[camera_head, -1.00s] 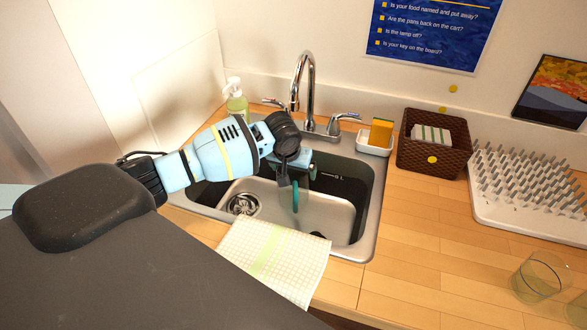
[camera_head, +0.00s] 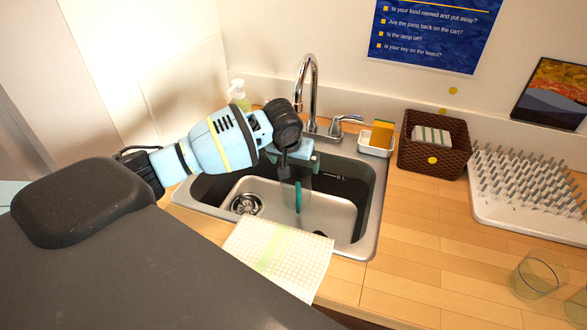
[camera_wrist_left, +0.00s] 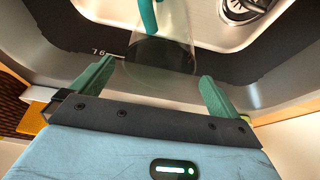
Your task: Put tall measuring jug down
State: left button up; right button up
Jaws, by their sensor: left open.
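The tall measuring jug (camera_head: 304,190) is clear, with a teal handle, and shows in the sink (camera_head: 373,205). In the left wrist view the clear jug (camera_wrist_left: 165,52) lies just beyond and between my fingertips. My left gripper (camera_head: 296,163) is over the sink, right above the jug. Its two green fingers stand apart in the left wrist view (camera_wrist_left: 157,80), with a visible gap to each side of the jug's near end. I cannot tell exactly where the jug's base rests. My right gripper is not in view.
The faucet (camera_head: 309,90) and soap bottle (camera_head: 238,95) stand behind the sink. A cloth (camera_head: 280,258) hangs at its front edge. To the right are a sponge holder (camera_head: 376,148), a brown basket (camera_head: 430,160), a drying rack (camera_head: 530,190) and a glass (camera_head: 537,273). Wooden counter between them is clear.

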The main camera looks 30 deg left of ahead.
pick_arm(q)
jog(key=v, duration=0.7)
jog(key=shift+f, duration=0.1)
dwell(0.4)
